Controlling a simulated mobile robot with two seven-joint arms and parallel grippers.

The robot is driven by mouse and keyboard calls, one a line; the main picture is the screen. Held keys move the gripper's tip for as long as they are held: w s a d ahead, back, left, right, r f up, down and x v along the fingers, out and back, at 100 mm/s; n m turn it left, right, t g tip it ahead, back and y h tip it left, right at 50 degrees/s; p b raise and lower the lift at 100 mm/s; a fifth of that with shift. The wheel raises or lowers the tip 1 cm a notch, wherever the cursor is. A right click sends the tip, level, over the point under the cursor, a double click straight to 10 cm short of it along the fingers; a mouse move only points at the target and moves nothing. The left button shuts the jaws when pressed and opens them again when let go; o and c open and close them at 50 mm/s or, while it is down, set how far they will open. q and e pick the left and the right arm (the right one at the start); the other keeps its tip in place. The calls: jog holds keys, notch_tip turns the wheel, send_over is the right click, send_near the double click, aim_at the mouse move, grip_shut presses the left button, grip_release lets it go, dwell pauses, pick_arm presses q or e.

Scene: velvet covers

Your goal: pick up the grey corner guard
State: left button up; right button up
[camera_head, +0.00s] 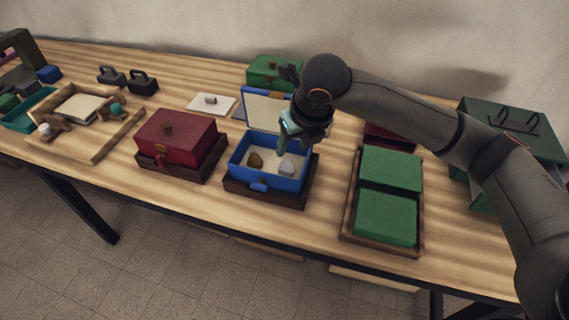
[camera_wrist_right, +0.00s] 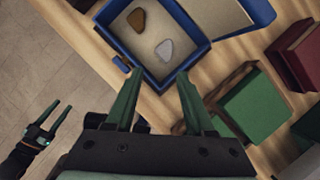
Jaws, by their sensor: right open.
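The grey corner guard (camera_head: 287,166) is a small rounded triangular piece inside the open blue box (camera_head: 268,179). It also shows clearly in the right wrist view (camera_wrist_right: 164,50). A brown piece (camera_head: 255,160) of similar shape lies to its left in the box. My right gripper (camera_head: 286,147) is over the box, close to the guard in the head view. In the right wrist view its green fingers (camera_wrist_right: 157,76) are apart and empty, with the guard beyond the tips. My left gripper (camera_wrist_right: 48,118) shows at the lower left of that view, fingers apart and empty.
The blue lid (camera_head: 266,98) stands open behind the box. A shut red box (camera_head: 178,140) is at left. A wooden tray with green blocks (camera_head: 388,220) is at right. A white lidded piece (camera_head: 211,103) lies behind. Bare wood shows between these.

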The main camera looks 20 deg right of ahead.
send_over(285, 167)
jog(key=s, duration=0.3)
jog(key=f, duration=0.6)
jog(key=shift+w+d+f+p, duration=0.15)
jog(key=shift+w+f+p, duration=0.05)
jog(key=shift+p, duration=0.15)
jog(key=shift+p+x, duration=0.4)
jog(key=shift+x, duration=2.25)
jog(key=shift+s+d, duration=0.1)
grip_shut()
